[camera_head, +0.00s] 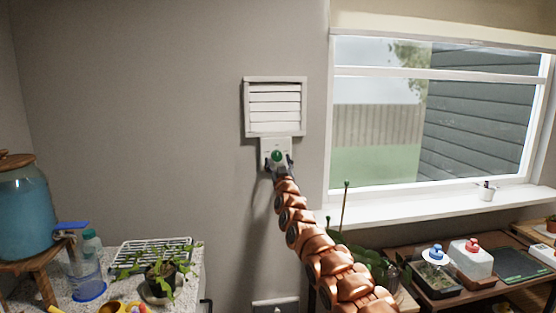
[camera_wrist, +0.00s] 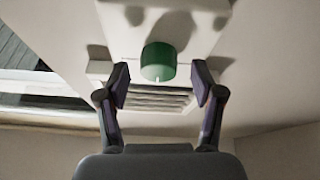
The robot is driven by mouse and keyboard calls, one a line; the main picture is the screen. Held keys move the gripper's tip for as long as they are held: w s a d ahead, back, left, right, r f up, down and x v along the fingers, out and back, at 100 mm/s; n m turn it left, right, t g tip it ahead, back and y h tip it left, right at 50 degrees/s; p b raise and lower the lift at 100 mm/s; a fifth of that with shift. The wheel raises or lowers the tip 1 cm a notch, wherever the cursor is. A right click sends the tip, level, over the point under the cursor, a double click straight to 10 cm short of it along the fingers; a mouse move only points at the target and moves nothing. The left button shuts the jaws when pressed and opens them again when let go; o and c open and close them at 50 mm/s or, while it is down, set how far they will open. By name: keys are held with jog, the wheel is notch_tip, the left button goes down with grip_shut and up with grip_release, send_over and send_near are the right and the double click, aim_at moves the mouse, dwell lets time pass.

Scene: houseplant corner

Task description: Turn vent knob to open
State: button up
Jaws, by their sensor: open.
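The green vent knob (camera_head: 277,155) sits on a white wall plate (camera_head: 266,146) just below the white slatted vent (camera_head: 275,106). In the wrist view the round green knob (camera_wrist: 158,62) has a small white mark at its lower edge, and the vent (camera_wrist: 150,100) shows beyond it. My gripper (camera_wrist: 160,82) is open, with one finger on each side of the knob and a visible gap to both. In the head view my gripper (camera_head: 276,163) is at the plate and partly covers it. Labels on the plate are too small to read.
A window with a white sill (camera_head: 430,205) is to the right, with a small pot (camera_head: 487,191) on it. A counter at lower left holds a potted plant (camera_head: 162,276) and a wire rack (camera_head: 150,252). The wall left of the vent is clear.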

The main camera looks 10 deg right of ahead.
jog(key=shift+w+r, duration=0.25)
jog(key=shift+w, duration=0.05)
jog(key=shift+w+d+f+p, duration=0.1)
jog(key=shift+w+f+p, duration=0.05)
jog(key=shift+w+p, duration=0.15)
jog(key=shift+c, duration=0.4)
jog(key=shift+s, duration=0.1)
jog(key=c, duration=1.1)
jog(key=shift+o, duration=0.2)
